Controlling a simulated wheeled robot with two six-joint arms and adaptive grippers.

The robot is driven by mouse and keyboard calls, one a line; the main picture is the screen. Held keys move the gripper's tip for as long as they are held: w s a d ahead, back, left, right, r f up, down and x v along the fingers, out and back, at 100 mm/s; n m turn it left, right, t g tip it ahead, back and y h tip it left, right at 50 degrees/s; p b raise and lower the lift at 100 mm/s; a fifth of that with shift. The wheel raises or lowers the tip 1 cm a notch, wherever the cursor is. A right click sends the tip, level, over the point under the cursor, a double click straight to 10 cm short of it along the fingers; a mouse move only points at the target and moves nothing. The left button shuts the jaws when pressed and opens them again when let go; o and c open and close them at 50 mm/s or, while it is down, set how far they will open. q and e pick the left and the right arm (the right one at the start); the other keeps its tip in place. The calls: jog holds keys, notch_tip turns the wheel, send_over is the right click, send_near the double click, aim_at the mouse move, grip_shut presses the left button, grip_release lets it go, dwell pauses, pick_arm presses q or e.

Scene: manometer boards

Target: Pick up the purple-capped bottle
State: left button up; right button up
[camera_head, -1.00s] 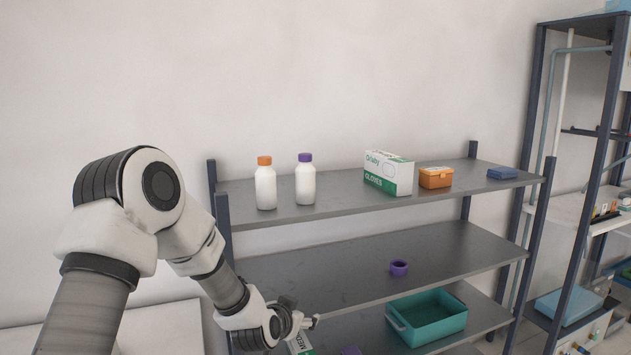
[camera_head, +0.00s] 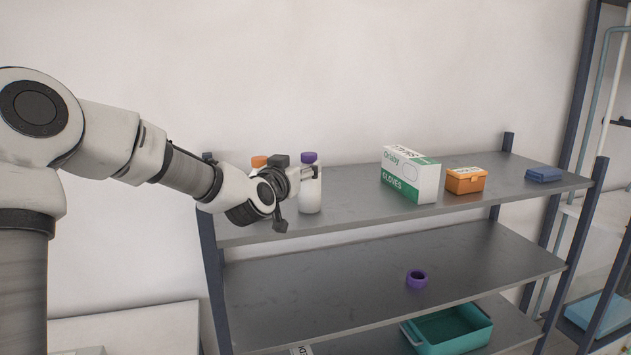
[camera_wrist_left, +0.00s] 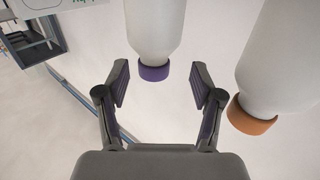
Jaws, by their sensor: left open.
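The purple-capped bottle (camera_head: 310,187) is white and stands upright on the top shelf. My left gripper (camera_head: 306,176) is at it, with the fingers near its upper part. In the left wrist view the picture is upside down. There the purple cap (camera_wrist_left: 154,72) lies between the tips of the open left gripper (camera_wrist_left: 158,85), with gaps on both sides. The orange-capped bottle (camera_wrist_left: 265,85) is close beside one finger. In the head view its orange cap (camera_head: 259,161) shows behind my left arm, which hides most of its body. My right gripper is not in view.
On the top shelf (camera_head: 350,211) a glove box (camera_head: 410,177), an orange case (camera_head: 465,180) and a blue item (camera_head: 543,174) stand to the right. A purple ring (camera_head: 416,279) lies on the middle shelf, above a teal bin (camera_head: 450,331). The wall is behind.

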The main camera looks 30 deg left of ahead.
aim_at(306, 158)
pick_arm(q)
jog(key=p+x, duration=0.2)
jog(key=x, duration=0.1)
jog(key=r+p+x, duration=0.1)
jog(key=x, duration=0.1)
jog(key=shift+d, duration=0.3)
jog(key=shift+w+f, duration=0.15)
jog(key=shift+w, duration=0.05)
jog(key=shift+s, duration=0.2)
jog(key=shift+c, duration=0.4)
jog(key=shift+s+d+r, duration=0.15)
jog(key=shift+s+r, duration=0.2)
jog(key=c, duration=0.5)
jog(key=shift+s+r, duration=0.2)
jog(key=shift+s, duration=0.05)
jog(key=c, duration=0.6)
jog(key=shift+w+f, duration=0.25)
jog(key=shift+w, duration=0.05)
grip_shut()
jog(key=shift+r, duration=0.1)
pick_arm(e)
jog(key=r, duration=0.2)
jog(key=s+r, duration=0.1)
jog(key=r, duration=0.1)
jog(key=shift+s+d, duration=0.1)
